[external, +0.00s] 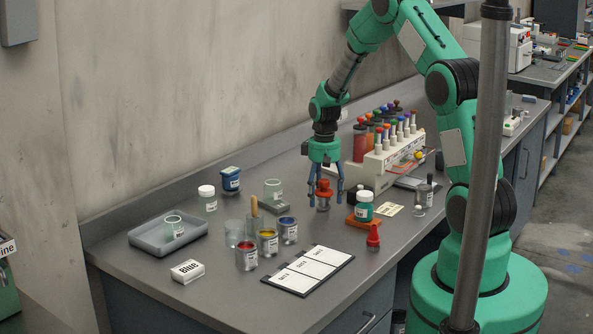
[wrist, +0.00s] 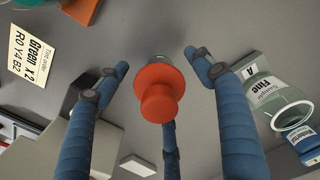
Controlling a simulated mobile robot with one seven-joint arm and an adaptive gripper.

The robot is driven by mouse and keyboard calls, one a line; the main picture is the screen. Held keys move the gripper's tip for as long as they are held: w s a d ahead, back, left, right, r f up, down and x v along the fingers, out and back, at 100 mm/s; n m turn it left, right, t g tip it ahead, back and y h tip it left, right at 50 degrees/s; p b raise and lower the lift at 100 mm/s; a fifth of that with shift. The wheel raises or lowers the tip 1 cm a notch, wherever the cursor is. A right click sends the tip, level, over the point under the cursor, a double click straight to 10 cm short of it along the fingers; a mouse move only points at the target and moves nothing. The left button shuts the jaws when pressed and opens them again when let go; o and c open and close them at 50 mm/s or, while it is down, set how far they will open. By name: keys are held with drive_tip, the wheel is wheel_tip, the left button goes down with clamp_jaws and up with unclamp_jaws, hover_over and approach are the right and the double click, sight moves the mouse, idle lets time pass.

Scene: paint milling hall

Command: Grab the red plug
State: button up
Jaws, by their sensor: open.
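A red plug (external: 323,187) with a round knob and wide flange sits upright on a small clear glass vessel (external: 323,203) on the bench. In the wrist view, the plug (wrist: 158,92) is seen from above, near the middle, and hides most of the vessel. My gripper (external: 325,197) points down over it, with its blue fingers spread around the plug. In the wrist view, my gripper (wrist: 157,62) is open, with visible gaps between the fingers and the plug.
A white rack (external: 390,158) with several coloured-topped tubes stands behind my gripper. Paint cans, a grey tray (external: 150,238) and a white card board (external: 306,271) lie left and front.

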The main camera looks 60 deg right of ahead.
drive_tip(key=shift+c, duration=0.5)
drive_tip(key=c, duration=1.3)
drive_tip(key=shift+r, duration=0.15)
wheel_tip(320, 180, up, 10)
drive_tip(key=shift+f+p, duration=0.15)
drive_tip(key=shift+p, duration=0.75)
